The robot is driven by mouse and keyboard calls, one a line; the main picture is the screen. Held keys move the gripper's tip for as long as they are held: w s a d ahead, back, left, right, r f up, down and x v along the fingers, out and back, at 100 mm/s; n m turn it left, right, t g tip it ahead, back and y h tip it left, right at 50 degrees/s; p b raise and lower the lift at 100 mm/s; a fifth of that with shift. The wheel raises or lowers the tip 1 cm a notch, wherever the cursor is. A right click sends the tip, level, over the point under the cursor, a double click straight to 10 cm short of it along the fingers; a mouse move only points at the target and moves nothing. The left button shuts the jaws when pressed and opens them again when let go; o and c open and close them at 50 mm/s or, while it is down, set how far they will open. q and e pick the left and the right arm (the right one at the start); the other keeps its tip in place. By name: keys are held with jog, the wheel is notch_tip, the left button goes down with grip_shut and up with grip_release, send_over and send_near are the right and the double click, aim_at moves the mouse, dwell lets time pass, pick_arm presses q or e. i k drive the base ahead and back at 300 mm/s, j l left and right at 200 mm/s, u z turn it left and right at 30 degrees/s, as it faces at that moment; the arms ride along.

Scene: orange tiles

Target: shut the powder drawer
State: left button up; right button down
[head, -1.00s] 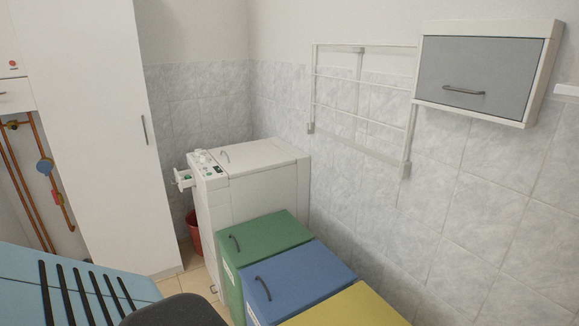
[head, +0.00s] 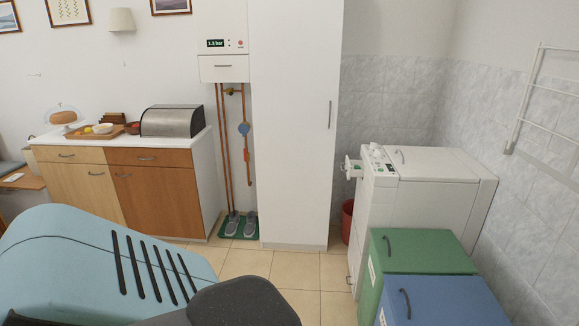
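The powder drawer (head: 353,168) juts out to the left from the upper front of the white washing machine (head: 426,193). It stands open, with white and green parts showing, but it is too small to make out its inside. Neither of my grippers is in view, so nothing of mine is seen touching the drawer.
Green (head: 420,255) and blue (head: 442,301) bins stand in front of the machine. A red bucket (head: 347,222) is behind it, beside the tall white cabinet (head: 294,130). Shoes (head: 241,224) stand on a green mat. Tiled floor (head: 300,272) left of the machine is clear.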

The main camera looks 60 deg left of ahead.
aim_at(349, 169)
jog(key=u, duration=1.2)
jog(key=i+j, duration=0.85)
jog(key=i+j+z, duration=0.15)
jog(key=i, duration=0.45)
jog(key=i+j+z, duration=0.15)
jog(key=i, duration=0.4)
jog(key=i+j+z, duration=0.2)
jog(key=i+j, duration=0.15)
jog(key=i, duration=0.2)
jog(key=i+j+z, duration=0.15)
jog(key=i+j, duration=0.2)
jog(key=i, duration=0.2)
